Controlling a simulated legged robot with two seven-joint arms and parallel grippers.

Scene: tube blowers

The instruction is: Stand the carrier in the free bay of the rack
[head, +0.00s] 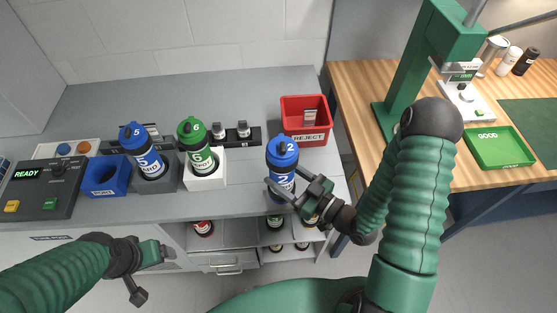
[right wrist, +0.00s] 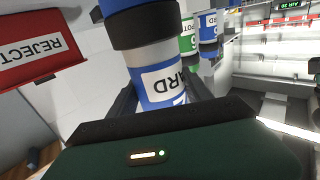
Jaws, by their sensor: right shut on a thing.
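The blue carrier (head: 282,172) marked 2 has a blue cap and a white label band. My right gripper (head: 296,200) is shut on its lower body and holds it roughly upright near the counter's right end. In the right wrist view the held carrier (right wrist: 160,75) fills the space between the fingers. A shelf unit (head: 240,236) under the counter holds several carriers, including a red one (head: 203,228) and a green one (head: 275,222); I cannot tell which place in it is free. My left gripper (head: 150,275) is open and empty in front of the counter.
A blue carrier 5 (head: 145,155) and a green carrier 6 (head: 196,150) stand in holders on the counter. The blue port (head: 107,178) and control panel (head: 45,185) are left. A red reject bin (head: 305,118) is behind the held carrier. A wooden bench (head: 365,82) stands right.

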